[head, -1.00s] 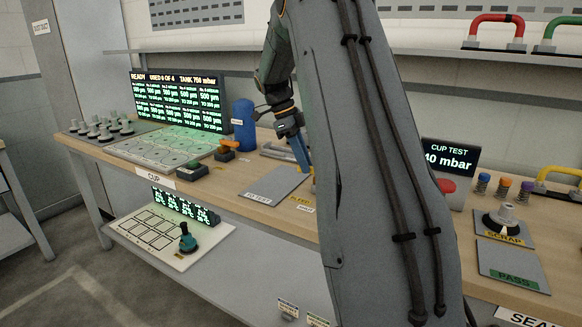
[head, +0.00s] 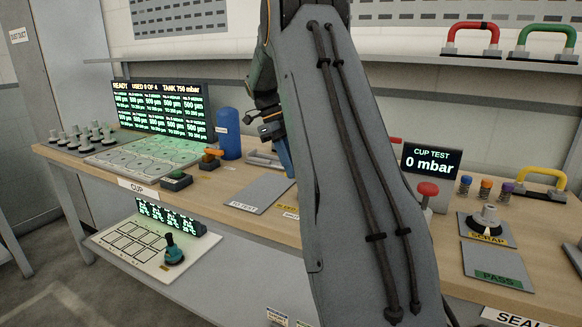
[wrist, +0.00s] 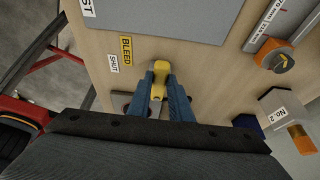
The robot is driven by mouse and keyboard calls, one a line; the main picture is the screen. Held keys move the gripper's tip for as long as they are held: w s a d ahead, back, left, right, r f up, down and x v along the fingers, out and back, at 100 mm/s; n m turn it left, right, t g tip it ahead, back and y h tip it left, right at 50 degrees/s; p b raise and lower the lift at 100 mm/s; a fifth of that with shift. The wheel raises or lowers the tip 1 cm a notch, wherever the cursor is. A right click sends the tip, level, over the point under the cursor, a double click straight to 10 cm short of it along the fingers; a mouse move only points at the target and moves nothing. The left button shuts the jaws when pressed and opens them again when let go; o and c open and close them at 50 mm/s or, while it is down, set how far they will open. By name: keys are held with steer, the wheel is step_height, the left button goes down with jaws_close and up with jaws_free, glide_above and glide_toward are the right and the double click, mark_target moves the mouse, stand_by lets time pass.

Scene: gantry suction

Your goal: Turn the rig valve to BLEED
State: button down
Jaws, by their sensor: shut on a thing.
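The rig valve's yellow handle (wrist: 160,78) shows in the wrist view between the two blue fingers of my gripper (wrist: 160,92). My gripper is shut on it. The handle points toward the top of the wrist picture. A yellow BLEED label (wrist: 125,49) and a white SHUT label (wrist: 113,64) lie on the bench to its left. In the head view my gripper (head: 285,158) shows at the left edge of my arm, low over the bench, and the arm hides the valve. The BLEED label (head: 284,208) is partly visible there.
A grey pad (head: 258,195) lies beside the labels. An orange-knobbed fitting (wrist: 281,60) and a block marked No. 2 (wrist: 282,108) stand to the right in the wrist view. A blue cylinder (head: 228,135) stands at the back. The CUP TEST display (head: 431,162) reads 0 mbar.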

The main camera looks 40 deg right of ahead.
steer(key=c, duration=1.6)
jaws_free()
steer(key=shift+b+v, duration=0.4)
steer(key=shift+v, duration=3.45)
steer(key=s+a+f+n+t+p, duration=0.1)
steer(key=s+a+f+n, duration=0.2)
steer(key=a+n, duration=0.3)
steer(key=s+a+f+n+t+y, duration=0.1)
steer(key=s+a+f+n, duration=0.1)
steer(key=s+a+n, duration=0.3)
steer(key=s+a+f+n+t+p, duration=0.1)
steer(key=s+a+f+n, duration=0.15)
steer(key=a+n, duration=0.4)
steer(key=s+a+f+n, duration=0.2)
steer(key=s+a+n, duration=0.2)
steer(key=s, duration=0.1)
steer(key=s+a+f+n+p, duration=0.1)
steer(key=s+a+f+n, duration=0.2)
steer(key=s, duration=0.3)
steer(key=s+a+f+n+t+y, duration=0.1)
steer(key=s+a+f+n, duration=0.1)
steer(key=s+a+n, duration=0.2)
steer(key=shift+s+a+f+n+p, duration=0.15)
steer(key=shift+s+a+n, duration=0.05)
steer(key=shift+s+n, duration=0.4)
steer(key=shift+s+a+f+n+p, duration=0.2)
steer(key=shift+s+n, duration=0.25)
steer(key=shift+s, duration=0.15)
